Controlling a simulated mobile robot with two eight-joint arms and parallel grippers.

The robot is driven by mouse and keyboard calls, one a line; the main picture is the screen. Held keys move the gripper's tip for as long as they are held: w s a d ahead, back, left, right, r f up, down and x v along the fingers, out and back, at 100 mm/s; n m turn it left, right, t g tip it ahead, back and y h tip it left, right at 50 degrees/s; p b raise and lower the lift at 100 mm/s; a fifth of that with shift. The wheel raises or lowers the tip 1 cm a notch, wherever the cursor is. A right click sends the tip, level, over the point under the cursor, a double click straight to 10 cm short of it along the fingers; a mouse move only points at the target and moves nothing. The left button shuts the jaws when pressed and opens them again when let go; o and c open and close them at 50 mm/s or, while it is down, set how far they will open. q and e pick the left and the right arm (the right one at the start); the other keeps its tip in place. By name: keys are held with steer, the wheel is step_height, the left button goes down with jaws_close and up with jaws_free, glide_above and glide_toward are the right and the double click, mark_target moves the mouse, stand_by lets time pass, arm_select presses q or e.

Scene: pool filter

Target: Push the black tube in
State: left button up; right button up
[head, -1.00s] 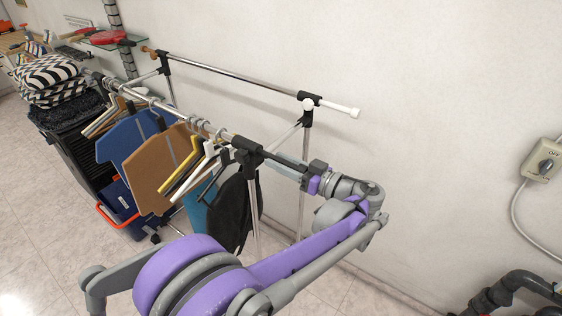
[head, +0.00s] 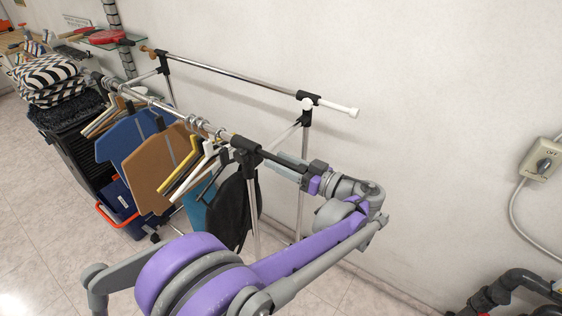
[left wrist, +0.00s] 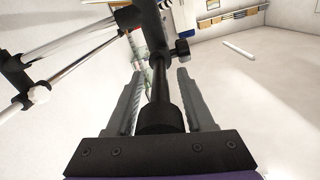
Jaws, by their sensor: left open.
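The black tube (head: 268,160) sticks out of the black joint (head: 245,149) at the near right end of the garment rack's front rail. In the left wrist view the black tube (left wrist: 159,82) runs between my fingers and ends in a wider round black cap (left wrist: 160,118) close to the palm. My left gripper (head: 281,162) is open, with one finger on each side of the tube. In the left wrist view gaps show between the tube and both fingers of the left gripper (left wrist: 160,74). Contact between cap and palm cannot be told. My right gripper is not in view.
The rear rail (head: 230,80) runs along the white wall, with a white end (head: 342,109). Hangers and clothes, including a brown one (head: 160,165), hang left of the joint. A switch box (head: 542,160) is on the wall at right.

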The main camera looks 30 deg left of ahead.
arm_select(q)
steer(key=d+b, duration=0.1)
steer(key=d, duration=0.9)
steer(key=shift+s+d, duration=0.35)
steer(key=shift+s, duration=0.05)
